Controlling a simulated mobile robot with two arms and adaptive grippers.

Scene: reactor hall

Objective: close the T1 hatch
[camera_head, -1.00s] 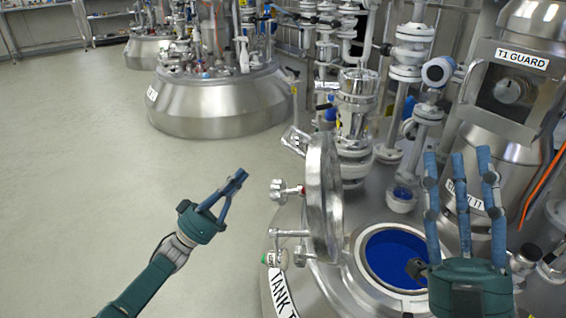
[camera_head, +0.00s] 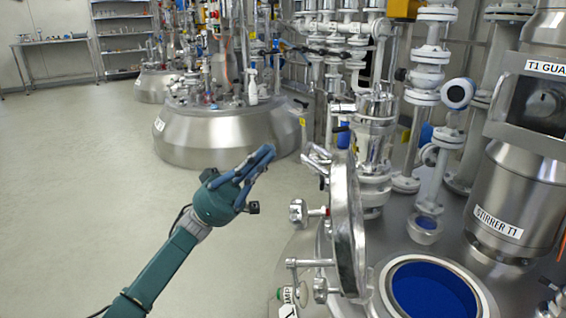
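The T1 hatch is open. Its round metal lid (camera_head: 347,225) stands upright on edge at the left of the opening, seen nearly edge-on, with clamp knobs on its left side. The round hatch opening (camera_head: 432,290) is uncovered and shows deep blue inside its pale metal rim (camera_head: 392,276). My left gripper (camera_head: 268,154) is left of the lid and apart from it, above the floor in the picture. Its blue fingers point up and right, their tips drawn together with nothing between them. My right gripper is out of view.
The stirrer housing (camera_head: 505,205) labelled STIRRER T1 and the T1 guard (camera_head: 545,105) stand right of the opening. Pipes and valves (camera_head: 428,100) crowd behind the lid. Another tank (camera_head: 225,135) stands further back. The floor (camera_head: 90,180) at left is clear.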

